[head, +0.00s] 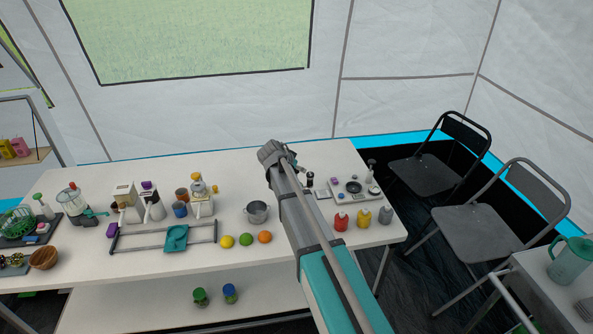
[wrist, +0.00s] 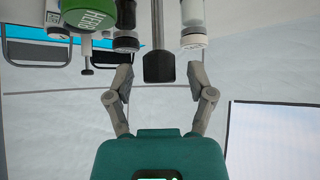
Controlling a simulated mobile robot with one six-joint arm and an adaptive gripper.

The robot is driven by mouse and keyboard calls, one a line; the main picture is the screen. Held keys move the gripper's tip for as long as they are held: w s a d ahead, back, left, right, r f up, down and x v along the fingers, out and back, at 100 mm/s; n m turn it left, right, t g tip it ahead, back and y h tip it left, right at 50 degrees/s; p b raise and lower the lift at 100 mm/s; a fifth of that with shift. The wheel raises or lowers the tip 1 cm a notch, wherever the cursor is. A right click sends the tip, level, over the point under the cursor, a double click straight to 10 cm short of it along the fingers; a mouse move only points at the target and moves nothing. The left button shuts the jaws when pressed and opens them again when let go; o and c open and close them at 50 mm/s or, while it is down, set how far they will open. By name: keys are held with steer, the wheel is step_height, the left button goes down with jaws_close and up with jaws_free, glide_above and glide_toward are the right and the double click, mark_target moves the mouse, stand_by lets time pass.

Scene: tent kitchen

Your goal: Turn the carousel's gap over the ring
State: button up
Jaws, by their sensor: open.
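My gripper (wrist: 160,80) is open and empty in the wrist view, its two grey fingers apart. A grey post with a dark block at its end (wrist: 158,66) comes in from the top edge, between and just beyond the fingertips; I cannot tell whether it touches them. A green round thing with lettering (wrist: 84,20), a dark-capped jar (wrist: 126,40) and a white jar (wrist: 194,36) are around it. They may belong to the carousel, but its gap and the ring cannot be made out. In the head view, my arm and gripper (head: 272,152) cover that part of the table.
Right of my arm are a tray with small items (head: 354,190) and a red bottle (head: 341,221). Left of it are a metal pot (head: 257,212), an orange fruit (head: 265,237) and a rack (head: 135,246). Folding chairs (head: 483,233) stand beyond the table's right end.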

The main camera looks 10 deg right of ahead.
jaws_close()
stand_by(0.4)
steer(key=shift+s+n, duration=0.1)
steer(key=shift+n, duration=0.3)
steer(key=shift+d+n+t+y, duration=0.1)
steer(key=shift+n+t+y, duration=0.7)
steer(key=shift+n+y, duration=0.5)
steer(key=n+t+y, duration=0.1)
steer(key=n+y, duration=0.3)
steer(key=n, duration=0.1)
steer(key=shift+n, duration=0.3)
steer(key=n+y, duration=0.3)
steer(key=n, duration=0.2)
steer(key=shift+g+y, duration=0.3)
steer(key=shift+g, duration=0.1)
steer(key=shift+n+g+y, duration=0.9)
steer(key=shift+n+y, duration=0.3)
steer(key=shift+n, duration=0.7)
